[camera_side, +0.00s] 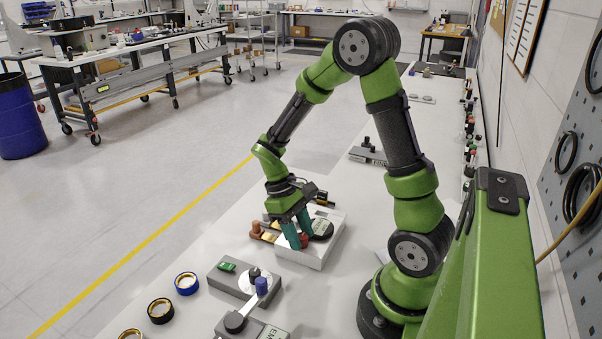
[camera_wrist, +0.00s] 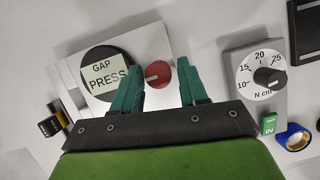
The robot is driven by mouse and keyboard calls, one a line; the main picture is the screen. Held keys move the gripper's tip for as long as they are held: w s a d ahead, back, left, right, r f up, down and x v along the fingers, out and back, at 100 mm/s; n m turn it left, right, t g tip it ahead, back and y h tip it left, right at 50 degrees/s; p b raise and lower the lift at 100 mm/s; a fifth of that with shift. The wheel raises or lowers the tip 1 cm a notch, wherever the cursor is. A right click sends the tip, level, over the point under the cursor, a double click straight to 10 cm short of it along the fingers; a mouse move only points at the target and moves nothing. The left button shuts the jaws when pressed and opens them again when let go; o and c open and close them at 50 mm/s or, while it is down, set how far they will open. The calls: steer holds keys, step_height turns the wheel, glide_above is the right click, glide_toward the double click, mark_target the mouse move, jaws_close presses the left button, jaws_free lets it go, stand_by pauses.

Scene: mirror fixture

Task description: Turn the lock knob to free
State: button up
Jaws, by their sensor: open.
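A light metal fixture block (camera_side: 318,258) stands on the white bench, and its plate (camera_wrist: 152,40) shows in the wrist view. On it is a round red knob (camera_wrist: 160,73), which I take as the lock knob, with a pale mark on its left side. It also shows in the side view (camera_side: 304,241), partly behind the fingers. Beside it a round black display (camera_wrist: 104,73) reads "GAP PRESS". My gripper (camera_wrist: 161,68) is open, with teal fingers left and right of the red knob. Whether they touch it I cannot tell. In the side view my gripper (camera_side: 298,241) points down at the fixture.
A grey dial unit (camera_wrist: 256,75) marked in N cm stands right of the fixture in the wrist view, with a green "IN" tag (camera_wrist: 268,124). A blue ring (camera_wrist: 295,138) lies beyond. In the side view, several rings and another grey unit (camera_side: 252,328) occupy the near bench.

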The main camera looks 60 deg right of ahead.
steer(key=shift+s+d+f, duration=0.1)
steer(key=shift+d, duration=0.2)
